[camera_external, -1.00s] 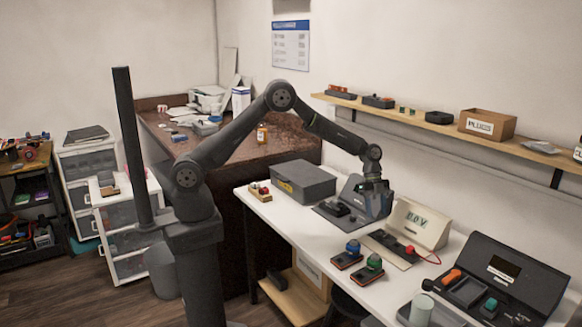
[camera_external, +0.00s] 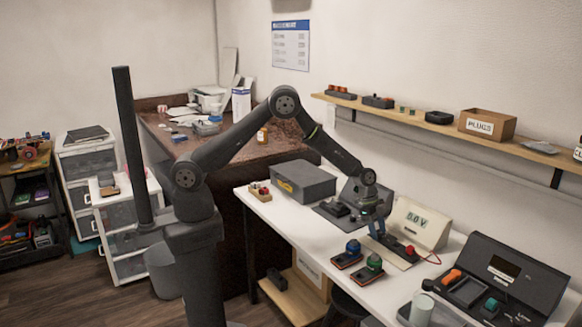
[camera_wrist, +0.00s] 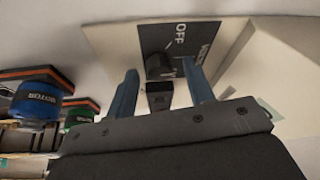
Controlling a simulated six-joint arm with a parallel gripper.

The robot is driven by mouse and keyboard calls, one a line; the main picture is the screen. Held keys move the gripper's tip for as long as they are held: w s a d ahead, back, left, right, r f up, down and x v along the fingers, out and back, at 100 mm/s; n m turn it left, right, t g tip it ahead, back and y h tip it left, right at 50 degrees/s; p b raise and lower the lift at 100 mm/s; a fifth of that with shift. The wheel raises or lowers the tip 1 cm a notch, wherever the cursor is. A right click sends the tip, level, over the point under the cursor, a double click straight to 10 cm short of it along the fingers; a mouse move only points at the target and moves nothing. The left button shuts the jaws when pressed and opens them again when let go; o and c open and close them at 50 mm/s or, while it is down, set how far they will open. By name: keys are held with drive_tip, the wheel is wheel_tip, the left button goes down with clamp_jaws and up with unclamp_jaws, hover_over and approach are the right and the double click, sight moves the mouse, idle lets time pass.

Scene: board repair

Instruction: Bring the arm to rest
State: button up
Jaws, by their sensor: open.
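My gripper (camera_external: 378,228) hangs over the white bench, just in front of the cream box with a "5.0V" style display (camera_external: 414,222). In the wrist view my gripper (camera_wrist: 161,72) is open, with its two blue fingers apart. Between them shows a dark knob (camera_wrist: 158,66) on a dark panel marked "OFF" (camera_wrist: 182,38). No object is held. I cannot tell whether the fingers touch the panel. The arm is bent high at its elbow and reaches down to the bench.
A dark tester case (camera_external: 520,268) is at right. A grey box (camera_external: 303,180) and a dark device (camera_external: 338,209) lie behind. A shelf (camera_external: 541,147) runs along the wall.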

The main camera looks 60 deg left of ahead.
drive_tip(key=shift+s+d+n+t+y, duration=0.15)
drive_tip(key=shift+n+t, duration=0.2)
drive_tip(key=shift+n, duration=0.6)
drive_tip(key=shift+a+n+t+y, duration=0.1)
drive_tip(key=shift+n+t+y, duration=0.15)
drive_tip(key=shift+n, duration=0.65)
drive_tip(key=shift+s+d+n+t+y, duration=0.1)
drive_tip(key=shift+n+t, duration=0.3)
drive_tip(key=shift+n, duration=0.55)
drive_tip(key=shift+r+n, duration=0.1)
drive_tip(key=shift+n, duration=0.2)
drive_tip(key=shift+s+r, duration=0.1)
drive_tip(key=shift+r, duration=0.15)
